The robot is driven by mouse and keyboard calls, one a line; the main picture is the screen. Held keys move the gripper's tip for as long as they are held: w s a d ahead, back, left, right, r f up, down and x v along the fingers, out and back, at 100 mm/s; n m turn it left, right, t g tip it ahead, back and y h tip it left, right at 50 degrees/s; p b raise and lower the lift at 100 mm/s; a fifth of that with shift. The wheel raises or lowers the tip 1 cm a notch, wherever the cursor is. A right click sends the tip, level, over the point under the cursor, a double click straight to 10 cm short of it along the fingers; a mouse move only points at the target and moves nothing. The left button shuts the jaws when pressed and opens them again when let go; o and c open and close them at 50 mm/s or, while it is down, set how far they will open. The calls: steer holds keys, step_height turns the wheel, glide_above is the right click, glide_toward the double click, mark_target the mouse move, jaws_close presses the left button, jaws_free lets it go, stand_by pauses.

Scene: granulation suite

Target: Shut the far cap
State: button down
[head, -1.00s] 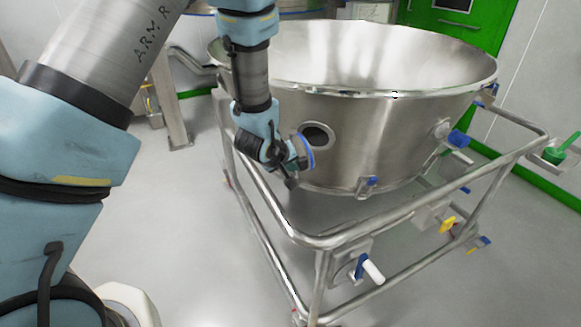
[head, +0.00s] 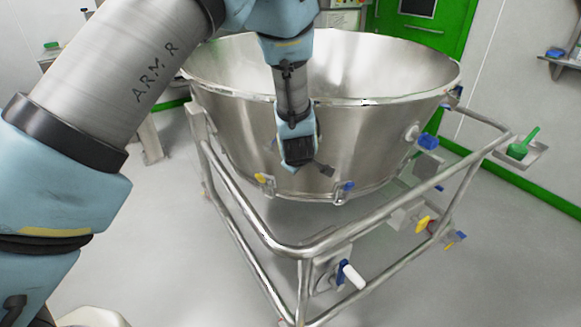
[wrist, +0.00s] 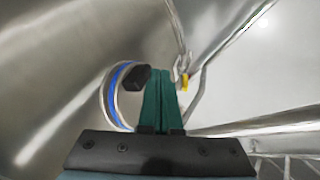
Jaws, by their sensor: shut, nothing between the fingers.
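A round cap (wrist: 113,97) with a blue band along its rim shows beside the steel bowl wall in the wrist view. A black block (wrist: 134,78) sits at its right edge. My gripper (wrist: 160,74) has its green fingers together and empty, just right of the black block; I cannot tell if they touch. In the head view my gripper (head: 328,170) is in front of the bowl (head: 365,145), and my wrist hides the cap and its port. I cannot tell whether this cap is closed.
A pale round fitting (head: 412,132) is on the bowl's right side, near a blue handle (head: 428,141). A tubular steel frame (head: 262,235) surrounds the bowl, with a white-handled valve (head: 353,277) at its near corner.

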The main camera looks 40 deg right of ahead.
steer(key=shift+w+d+r, duration=0.1)
steer(key=shift+d+r, duration=0.1)
steer(key=shift+d, duration=0.4)
steer(key=shift+d+r, duration=0.15)
steer(key=shift+d, duration=0.1)
steer(key=shift+w, duration=0.1)
